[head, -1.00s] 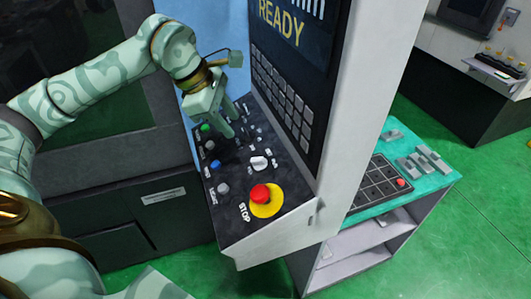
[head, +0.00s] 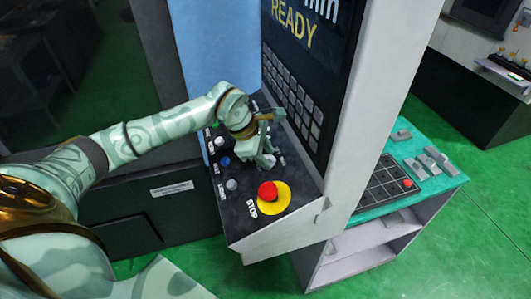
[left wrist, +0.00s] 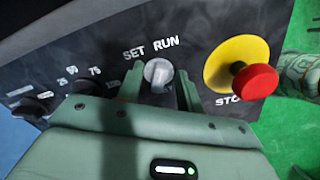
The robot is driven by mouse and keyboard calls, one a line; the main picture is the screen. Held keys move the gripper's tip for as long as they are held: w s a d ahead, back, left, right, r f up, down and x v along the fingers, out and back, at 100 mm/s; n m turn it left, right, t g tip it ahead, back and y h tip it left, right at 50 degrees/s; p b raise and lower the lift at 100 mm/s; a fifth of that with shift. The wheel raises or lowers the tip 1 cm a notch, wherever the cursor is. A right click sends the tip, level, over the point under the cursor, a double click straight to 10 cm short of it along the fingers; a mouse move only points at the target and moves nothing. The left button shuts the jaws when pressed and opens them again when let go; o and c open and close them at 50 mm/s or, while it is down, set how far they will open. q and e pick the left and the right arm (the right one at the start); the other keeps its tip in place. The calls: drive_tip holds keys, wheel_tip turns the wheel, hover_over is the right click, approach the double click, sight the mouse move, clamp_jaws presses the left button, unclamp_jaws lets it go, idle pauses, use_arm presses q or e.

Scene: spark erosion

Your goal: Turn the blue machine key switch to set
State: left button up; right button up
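The key switch (left wrist: 157,74) is a pale grey knob on the dark sloping panel, below the printed words SET and RUN in the left wrist view. It leans slightly right of straight up, towards RUN. My left gripper (left wrist: 158,88) has one finger on each side of the knob, with a gap showing on both sides, so it is open. In the head view the left gripper (head: 268,158) is down at the panel and mostly hides the knob. My right gripper is not in view.
A red stop button on a yellow disc (head: 272,195) sits close to the gripper, nearer the panel's front edge. Blue (head: 225,161) and grey (head: 231,184) buttons lie to the left. The upright screen housing (head: 305,60) rises behind. A teal-topped cart (head: 440,185) stands at right.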

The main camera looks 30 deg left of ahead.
use_arm(q)
clamp_jaws()
drive_tip(key=shift+n, duration=0.3)
drive_tip(key=n, duration=0.5)
drive_tip(key=shift+w+a, duration=0.1)
drive_tip(key=shift+w, duration=0.05)
drive_tip(key=n+b, duration=0.1)
drive_tip(key=n, duration=0.5)
drive_tip(key=shift+w+a+r, duration=0.1)
drive_tip(key=shift+a, duration=0.05)
drive_tip(key=shift+n, duration=0.4)
unclamp_jaws()
